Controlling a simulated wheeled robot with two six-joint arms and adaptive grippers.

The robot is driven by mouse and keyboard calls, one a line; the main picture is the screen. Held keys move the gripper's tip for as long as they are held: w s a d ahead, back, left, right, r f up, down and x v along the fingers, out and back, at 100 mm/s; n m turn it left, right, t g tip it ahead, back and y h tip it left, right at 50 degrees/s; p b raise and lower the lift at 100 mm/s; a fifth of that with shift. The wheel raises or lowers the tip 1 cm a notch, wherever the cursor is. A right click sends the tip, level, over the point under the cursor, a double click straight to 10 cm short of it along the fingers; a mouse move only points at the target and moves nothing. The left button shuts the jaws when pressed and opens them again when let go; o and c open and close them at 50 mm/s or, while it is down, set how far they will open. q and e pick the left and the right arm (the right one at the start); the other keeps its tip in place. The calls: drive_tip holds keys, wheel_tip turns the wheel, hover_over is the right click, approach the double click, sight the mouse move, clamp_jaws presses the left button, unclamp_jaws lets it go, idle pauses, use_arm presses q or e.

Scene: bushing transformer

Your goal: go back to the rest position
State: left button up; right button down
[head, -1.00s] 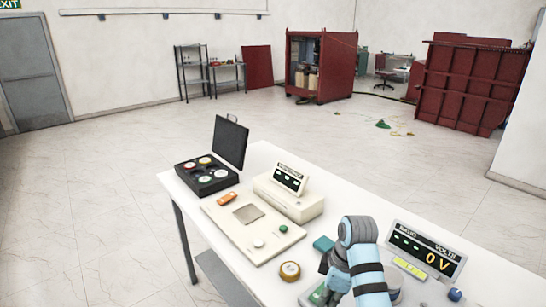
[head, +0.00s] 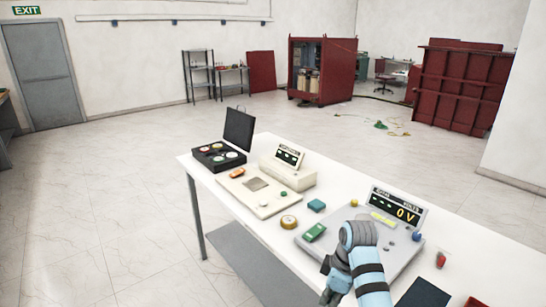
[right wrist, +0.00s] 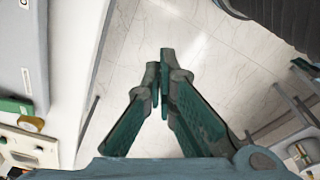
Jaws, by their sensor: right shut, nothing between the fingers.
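My right arm shows in the head view, reaching up from the bottom edge in front of the table. Its gripper (head: 332,282) hangs at the lower end, off the table's front edge. In the right wrist view the right gripper (right wrist: 163,72) is shut, its two green fingers meeting at the tips with nothing between them. Bare tiled floor lies beyond the fingertips. My left gripper is in neither view.
The floor (head: 100,220) left of the table is clear.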

wheel_tip(320, 180, down, 13)
drive_tip(key=s+d+m+b, duration=0.1)
drive_tip(key=d+m, duration=0.1)
drive_tip(key=m, duration=0.1)
drive_tip(key=s+d+f+m+h+b, duration=0.1)
drive_tip(key=s+d+f+m, duration=0.1)
drive_tip(key=s+f, duration=0.65)
drive_tip(key=s+d+f+m+b, duration=0.1)
drive_tip(key=s+d+f+m, duration=0.15)
drive_tip(key=s+f, duration=0.65)
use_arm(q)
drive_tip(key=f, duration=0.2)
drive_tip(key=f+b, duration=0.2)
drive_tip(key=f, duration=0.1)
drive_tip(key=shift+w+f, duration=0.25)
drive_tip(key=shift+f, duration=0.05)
use_arm(e)
drive_tip(key=s+d+f+m, duration=0.1)
drive_tip(key=s+d+f, duration=0.1)
drive_tip(key=s+f, duration=0.3)
drive_tip(key=s+d+f+m+h, duration=0.1)
drive_tip(key=s+f, duration=0.4)
drive_tip(key=s, duration=0.7)
drive_tip(key=s+d+f+m, duration=0.3)
drive_tip(key=s+f, duration=0.2)
drive_tip(key=s, duration=0.4)
drive_tip(key=shift+d+f, duration=0.2)
drive_tip(key=shift+f, duration=0.15)
drive_tip(key=shift+m, duration=0.25)
